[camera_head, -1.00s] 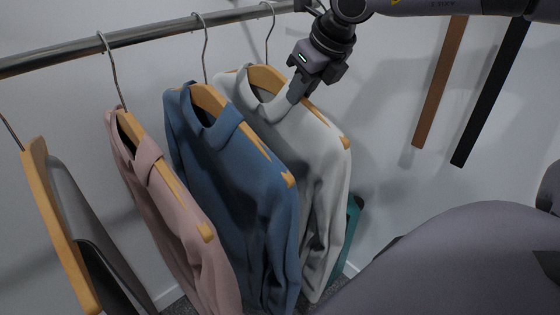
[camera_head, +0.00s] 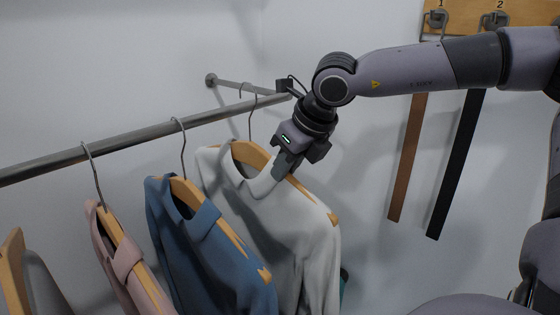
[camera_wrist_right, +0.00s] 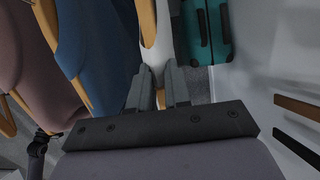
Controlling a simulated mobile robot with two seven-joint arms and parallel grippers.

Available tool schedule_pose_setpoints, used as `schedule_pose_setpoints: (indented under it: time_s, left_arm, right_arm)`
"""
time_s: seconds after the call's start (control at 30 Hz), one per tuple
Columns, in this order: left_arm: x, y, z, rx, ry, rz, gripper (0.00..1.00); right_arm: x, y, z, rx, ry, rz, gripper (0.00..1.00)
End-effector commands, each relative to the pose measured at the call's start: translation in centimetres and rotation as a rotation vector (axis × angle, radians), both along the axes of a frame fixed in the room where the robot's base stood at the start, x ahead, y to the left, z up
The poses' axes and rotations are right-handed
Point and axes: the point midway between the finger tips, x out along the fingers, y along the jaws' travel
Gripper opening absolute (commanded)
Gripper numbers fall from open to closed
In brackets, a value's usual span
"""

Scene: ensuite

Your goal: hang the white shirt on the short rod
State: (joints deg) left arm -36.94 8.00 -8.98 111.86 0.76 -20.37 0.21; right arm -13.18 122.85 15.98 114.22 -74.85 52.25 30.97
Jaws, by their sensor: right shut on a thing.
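The white shirt (camera_head: 268,200) is on a wooden hanger (camera_head: 250,154). My right gripper (camera_head: 284,170) is shut on the hanger's shoulder by the collar; shirt and hanger also show beyond the fingers in the right wrist view (camera_wrist_right: 166,38). The hanger's hook (camera_head: 250,112) rises past the long rail (camera_head: 130,138), its top a little above the rail in the picture. I cannot tell whether it touches either rod. The short rod (camera_head: 232,84) comes from a round wall flange behind the rail's far end. My left gripper is not in view.
A blue shirt (camera_head: 205,240) and a pink shirt (camera_head: 122,258) hang on the long rail left of the white one. A brown belt (camera_head: 407,160) and a black belt (camera_head: 456,165) hang from a wall board. A teal suitcase (camera_wrist_right: 207,30) stands below.

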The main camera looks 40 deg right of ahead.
Motion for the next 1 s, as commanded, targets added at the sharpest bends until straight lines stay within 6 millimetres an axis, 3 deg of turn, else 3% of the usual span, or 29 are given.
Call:
schedule_pose_setpoints:
  time_s: [0.23, 1.0]
  left_arm:
    - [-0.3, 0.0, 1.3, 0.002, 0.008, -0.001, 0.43]
    - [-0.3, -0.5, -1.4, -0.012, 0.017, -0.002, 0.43]
  right_arm:
    - [-1.7, -0.1, 1.5, 0.001, -0.007, 0.002, 0.0]
    - [-7.7, -0.5, 0.9, 0.0, -0.008, 0.003, 0.0]
